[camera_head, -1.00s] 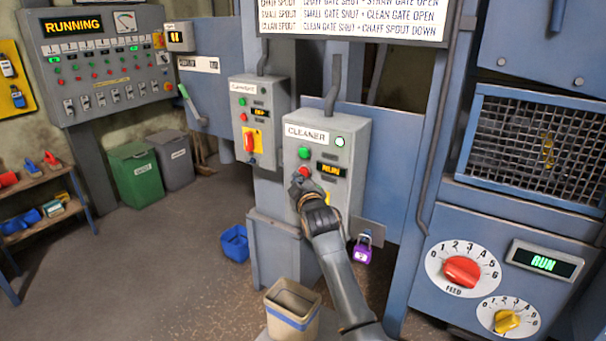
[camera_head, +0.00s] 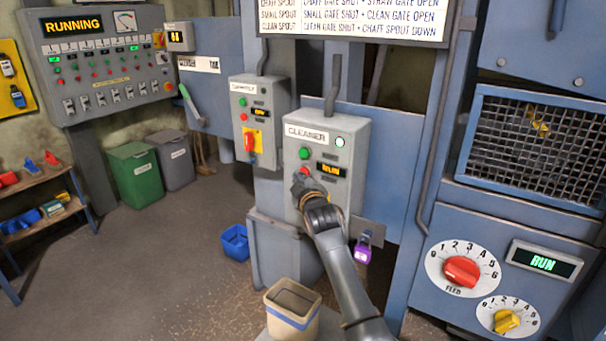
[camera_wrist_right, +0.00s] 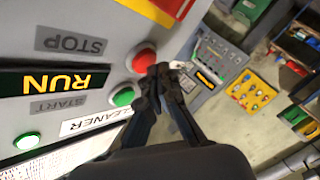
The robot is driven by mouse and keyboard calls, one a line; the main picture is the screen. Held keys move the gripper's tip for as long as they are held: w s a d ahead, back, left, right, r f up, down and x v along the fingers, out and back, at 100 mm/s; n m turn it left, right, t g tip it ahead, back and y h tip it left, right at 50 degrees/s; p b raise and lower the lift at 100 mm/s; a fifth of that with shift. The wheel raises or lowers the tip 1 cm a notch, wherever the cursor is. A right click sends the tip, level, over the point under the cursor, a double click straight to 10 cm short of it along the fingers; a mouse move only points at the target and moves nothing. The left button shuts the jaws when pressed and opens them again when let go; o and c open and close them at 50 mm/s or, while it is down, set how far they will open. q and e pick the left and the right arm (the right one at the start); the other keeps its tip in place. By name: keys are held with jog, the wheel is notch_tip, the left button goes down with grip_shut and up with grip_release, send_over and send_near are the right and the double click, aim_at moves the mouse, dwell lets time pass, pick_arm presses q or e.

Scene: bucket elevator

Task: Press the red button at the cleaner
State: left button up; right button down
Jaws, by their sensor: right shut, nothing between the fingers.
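The cleaner box (camera_head: 348,135) is a grey panel labelled CLEANER on the blue column. It carries a green button (camera_head: 304,153), a lit green lamp (camera_head: 340,142) and an amber display (camera_head: 330,169). Its red button (camera_head: 304,171) sits below the green one, partly behind my right gripper (camera_head: 299,184). In the right wrist view the red button (camera_wrist_right: 145,60) is by the STOP label, the display (camera_wrist_right: 55,82) reads RUN, and the shut, empty fingertips (camera_wrist_right: 160,74) are right beside the button. I cannot tell if they touch it. My left gripper is out of view.
A second grey box (camera_head: 259,90) with a red-and-yellow switch stands left of the cleaner box. A purple padlock (camera_head: 363,249) hangs below right. A beige bin (camera_head: 291,305) and a blue bucket (camera_head: 235,243) stand below. The feed panel (camera_head: 505,262) is at right.

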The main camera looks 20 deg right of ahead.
jog(key=shift+w+d, duration=0.3)
jog(key=shift+d, duration=0.1)
dwell(0.7)
jog(key=shift+s+a+p, duration=0.45)
jog(key=shift+s+a, duration=0.1)
jog(key=shift+a, duration=0.15)
jog(key=s+a+p, duration=0.1)
jog(key=a, duration=0.1)
jog(key=s+a+p, duration=0.1)
jog(key=s+a, duration=0.1)
dwell(0.5)
dwell(0.5)
